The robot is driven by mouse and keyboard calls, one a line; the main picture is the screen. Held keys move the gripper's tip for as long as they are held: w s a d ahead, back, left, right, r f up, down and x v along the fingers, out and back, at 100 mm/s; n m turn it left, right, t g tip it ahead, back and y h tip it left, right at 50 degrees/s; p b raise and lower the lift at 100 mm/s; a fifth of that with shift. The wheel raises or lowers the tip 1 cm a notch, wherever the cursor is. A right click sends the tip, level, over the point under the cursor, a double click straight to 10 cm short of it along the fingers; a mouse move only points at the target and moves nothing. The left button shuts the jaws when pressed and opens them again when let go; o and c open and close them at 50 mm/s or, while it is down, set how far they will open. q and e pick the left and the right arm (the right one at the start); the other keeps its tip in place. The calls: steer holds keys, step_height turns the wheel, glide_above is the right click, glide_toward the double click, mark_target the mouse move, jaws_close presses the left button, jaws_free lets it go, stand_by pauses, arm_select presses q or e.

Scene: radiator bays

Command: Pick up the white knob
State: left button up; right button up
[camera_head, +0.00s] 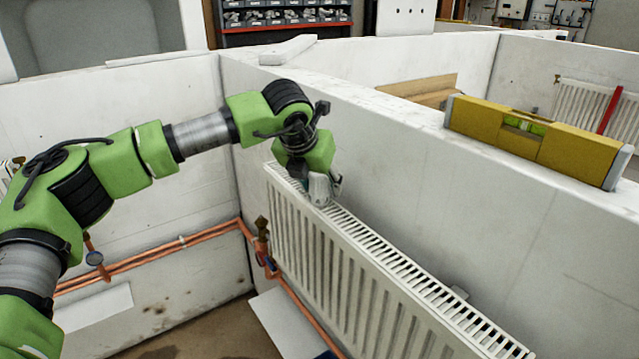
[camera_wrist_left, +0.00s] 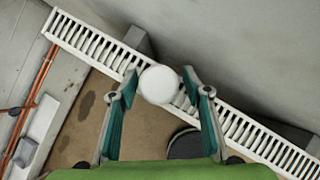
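The white knob (camera_wrist_left: 158,84) shows as a round white disc in the left wrist view, in front of the radiator's top grille. My left gripper (camera_wrist_left: 159,82) has its two teal-padded fingers spread, one on each side of the knob. In the head view my left gripper (camera_head: 322,187) points down at the far end of the white radiator (camera_head: 370,270). The knob cannot be made out clearly there. My right gripper is not in view.
A white wall (camera_head: 420,170) runs close behind the radiator, with a yellow spirit level (camera_head: 535,140) on its top. Copper pipes (camera_head: 150,258) run along the left wall and down beside the radiator. A dark rounded shape (camera_wrist_left: 186,144) shows below the knob in the wrist view.

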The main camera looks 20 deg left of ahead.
arm_select(q)
steer(key=c, duration=0.8)
